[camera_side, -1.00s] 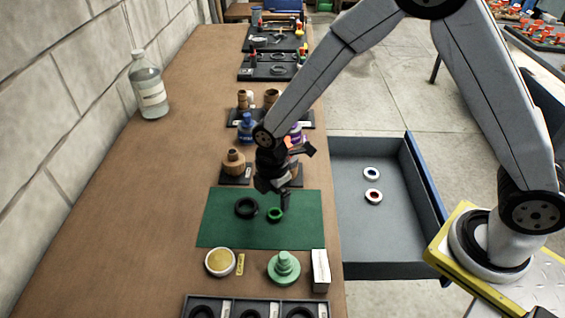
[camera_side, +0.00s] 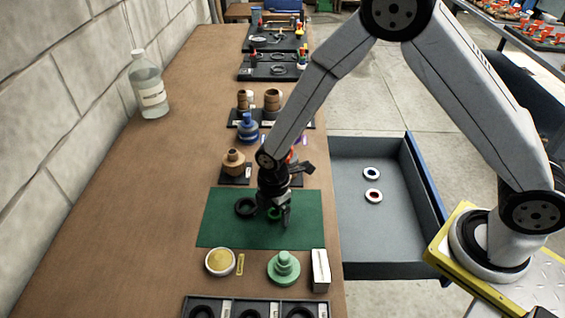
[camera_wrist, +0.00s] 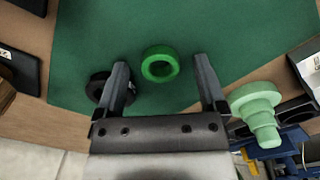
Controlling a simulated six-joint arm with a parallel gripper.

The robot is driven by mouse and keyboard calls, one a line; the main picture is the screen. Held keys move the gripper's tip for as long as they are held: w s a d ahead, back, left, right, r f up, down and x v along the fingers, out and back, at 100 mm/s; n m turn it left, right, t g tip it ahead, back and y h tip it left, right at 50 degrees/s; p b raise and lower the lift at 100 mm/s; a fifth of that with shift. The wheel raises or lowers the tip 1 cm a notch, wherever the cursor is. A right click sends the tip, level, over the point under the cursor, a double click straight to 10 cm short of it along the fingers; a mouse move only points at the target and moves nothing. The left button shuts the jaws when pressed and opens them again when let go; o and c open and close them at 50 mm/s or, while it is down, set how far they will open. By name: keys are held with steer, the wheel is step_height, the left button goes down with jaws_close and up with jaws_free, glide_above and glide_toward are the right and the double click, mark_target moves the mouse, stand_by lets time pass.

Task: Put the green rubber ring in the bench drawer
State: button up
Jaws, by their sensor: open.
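The green rubber ring (camera_wrist: 160,64) lies flat on the green mat (camera_wrist: 235,25). In the side view the ring (camera_side: 274,213) is partly hidden by my gripper (camera_side: 276,222). My gripper (camera_wrist: 162,88) is open, its fingers apart above the mat, with the ring seen beyond and between the fingertips. A larger black ring (camera_side: 246,207) lies on the mat to the left; in the wrist view it is partly behind the left finger. The bench drawer (camera_side: 350,225) stands pulled out to the right of the bench, holding a blue-and-white ring (camera_side: 371,173) and a red-and-white ring (camera_side: 373,196).
A light green stepped piece (camera_side: 284,268), a small white box (camera_side: 320,270) and a bowl with yellow contents (camera_side: 220,262) stand in front of the mat. Brown and blue stepped pieces stand behind it. A clear bottle (camera_side: 150,85) stands at the wall. Much of the drawer floor is bare.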

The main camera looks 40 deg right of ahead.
steer(key=shift+c, duration=0.2)
jaws_close()
steer(key=shift+r, duration=0.1)
steer(key=shift+r, duration=0.7)
steer(key=s+d+r, duration=0.3)
steer(key=s+r, duration=0.8)
steer(key=s, duration=0.2)
steer(key=shift+s+d+r, duration=0.2)
steer(key=shift+s+d, duration=0.05)
steer(key=shift+d, duration=0.1)
